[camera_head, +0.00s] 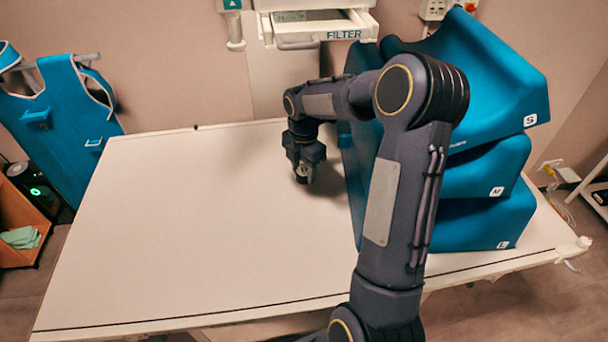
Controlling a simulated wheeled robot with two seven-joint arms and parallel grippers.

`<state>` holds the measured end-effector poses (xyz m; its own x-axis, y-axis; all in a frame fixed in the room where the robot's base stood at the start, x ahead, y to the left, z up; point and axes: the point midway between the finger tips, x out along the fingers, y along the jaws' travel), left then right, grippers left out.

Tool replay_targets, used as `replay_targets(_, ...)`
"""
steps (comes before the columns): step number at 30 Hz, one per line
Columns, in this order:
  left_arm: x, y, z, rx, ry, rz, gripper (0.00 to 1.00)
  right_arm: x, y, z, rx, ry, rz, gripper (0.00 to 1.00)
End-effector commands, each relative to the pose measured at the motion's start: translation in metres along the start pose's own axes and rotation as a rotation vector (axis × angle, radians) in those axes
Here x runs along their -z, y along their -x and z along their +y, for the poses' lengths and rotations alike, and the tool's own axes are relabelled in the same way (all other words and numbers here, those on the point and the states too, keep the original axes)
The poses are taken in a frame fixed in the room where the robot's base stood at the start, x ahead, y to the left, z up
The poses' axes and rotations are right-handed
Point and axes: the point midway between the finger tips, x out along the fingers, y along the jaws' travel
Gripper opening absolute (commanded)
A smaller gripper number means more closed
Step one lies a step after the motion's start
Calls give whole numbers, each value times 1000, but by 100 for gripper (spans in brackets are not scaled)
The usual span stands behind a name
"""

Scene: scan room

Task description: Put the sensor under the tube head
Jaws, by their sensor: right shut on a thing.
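The tube head (280,5), a white housing with a tray marked FILTER, shows at the top centre; its upper part is out of frame. My right gripper (302,174) points down over the white table, in front of and below the tube head. It is shut on a small dark thing, apparently the sensor (302,171), mostly hidden by the fingers. I cannot tell whether it touches the table. My left gripper is not in view.
The white table (180,230) is clear on its left and front. Stacked blue foam blocks (480,220) fill its right end, partly behind my right arm.

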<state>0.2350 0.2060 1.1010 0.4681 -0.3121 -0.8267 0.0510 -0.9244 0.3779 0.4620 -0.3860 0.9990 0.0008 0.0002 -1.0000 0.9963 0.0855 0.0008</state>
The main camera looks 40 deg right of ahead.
Motion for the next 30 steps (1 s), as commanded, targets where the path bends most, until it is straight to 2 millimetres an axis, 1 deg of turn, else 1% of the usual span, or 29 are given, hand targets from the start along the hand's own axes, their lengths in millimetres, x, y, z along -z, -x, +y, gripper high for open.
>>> replay_targets(1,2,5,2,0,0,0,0,-6,-10,5,6,-1,3,19)
replay_targets(3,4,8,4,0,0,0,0,-13,-24,13,5,-1,2,19)
replay_targets(6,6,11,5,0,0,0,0,-21,-38,22,4,0,1,19)
replay_targets(9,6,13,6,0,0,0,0,-26,-47,27,2,1,0,19)
replay_targets(14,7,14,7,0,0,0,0,-31,-55,31,2,0,0,19)
replay_targets(21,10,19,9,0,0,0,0,-31,-86,32,3,0,1,19)
replay_targets(30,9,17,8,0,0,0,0,-31,-90,32,1,0,0,19)
